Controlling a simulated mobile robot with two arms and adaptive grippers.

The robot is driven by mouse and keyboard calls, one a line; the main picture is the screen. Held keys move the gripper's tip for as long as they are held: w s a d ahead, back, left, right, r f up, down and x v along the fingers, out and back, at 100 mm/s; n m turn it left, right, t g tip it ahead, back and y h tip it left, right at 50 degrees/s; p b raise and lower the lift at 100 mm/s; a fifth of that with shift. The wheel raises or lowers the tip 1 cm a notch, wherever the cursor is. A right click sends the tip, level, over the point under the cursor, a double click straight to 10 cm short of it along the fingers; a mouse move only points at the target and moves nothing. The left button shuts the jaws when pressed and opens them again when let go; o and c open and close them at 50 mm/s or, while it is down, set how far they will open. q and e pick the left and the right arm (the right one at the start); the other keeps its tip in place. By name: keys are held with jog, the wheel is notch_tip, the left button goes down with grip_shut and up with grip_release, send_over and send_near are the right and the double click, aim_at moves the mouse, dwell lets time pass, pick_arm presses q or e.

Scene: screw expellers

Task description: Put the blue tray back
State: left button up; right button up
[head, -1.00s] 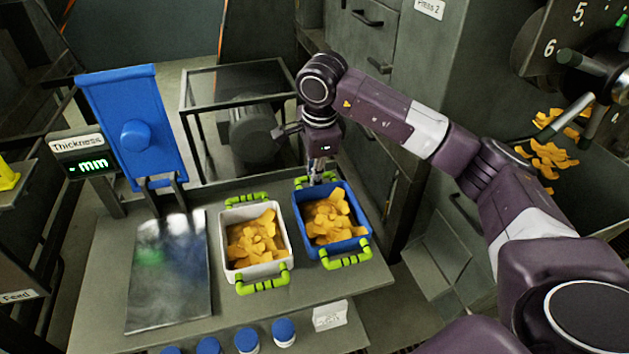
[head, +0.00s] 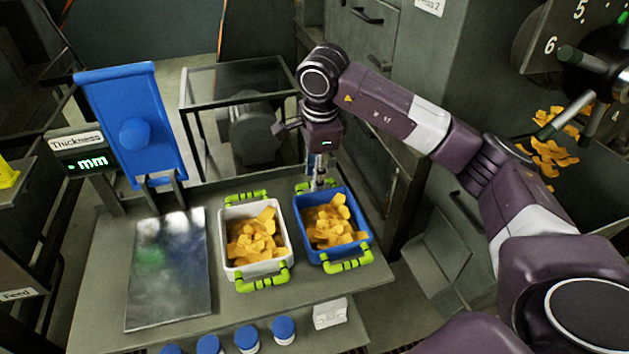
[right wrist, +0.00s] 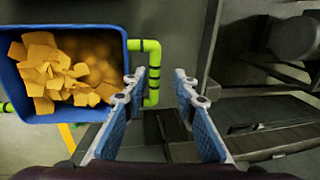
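The blue tray (head: 366,232), holding orange-yellow flakes (head: 330,222), stands on the grey table to the right of a white tray. It has a green handle at its near end and one at its far end. My right gripper (head: 319,178) is at the far handle (head: 303,188). In the right wrist view the blue tray (right wrist: 122,58) is at the left. My right gripper (right wrist: 161,84) has its fingers apart there, with the green handle (right wrist: 152,92) showing in the gap, close to the left finger. Whether they touch is unclear. My left gripper is not in view.
The white tray (head: 224,240) with similar flakes stands close to the left of the blue one. A metal plate (head: 168,275) lies further left, below a blue panel (head: 128,110). Several blue-capped jars (head: 246,338) line the front. A dark cabinet (head: 440,130) stands at the right.

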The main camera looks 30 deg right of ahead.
notch_tip(320, 180, up, 9)
jog(key=s, duration=0.1)
jog(key=shift+s+a+r+b, duration=0.2)
jog(key=shift+s+b, duration=0.1)
jog(key=shift+b, duration=0.15)
